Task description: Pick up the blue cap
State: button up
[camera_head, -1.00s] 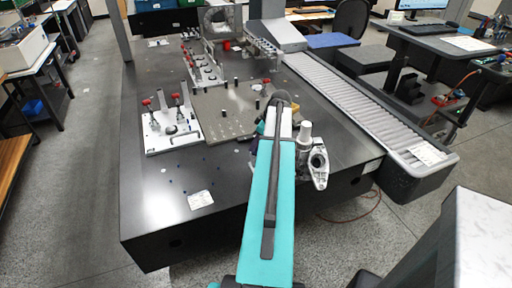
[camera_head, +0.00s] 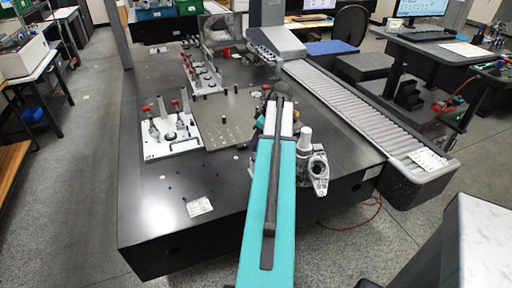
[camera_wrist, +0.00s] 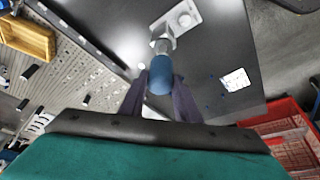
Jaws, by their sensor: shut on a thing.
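The blue cap (camera_wrist: 160,74) shows in the wrist view as a short blue cylinder between the fingers of my gripper (camera_wrist: 159,86). The gripper is shut on it, with one dark finger on each side. I cannot tell whether the cap touches that piece. In the head view my turquoise arm hides the gripper and the cap.
The dark table (camera_head: 222,178) carries a hole plate (camera_head: 215,132) and a white clamp fixture (camera_head: 172,140). A roller conveyor (camera_head: 345,115) runs along its right side. A paper label (camera_head: 199,206) lies near the front. A red basket (camera_wrist: 280,115) shows in the wrist view.

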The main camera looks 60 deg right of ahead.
jog(key=shift+r+b, duration=0.35)
jog(key=shift+r, duration=2.1)
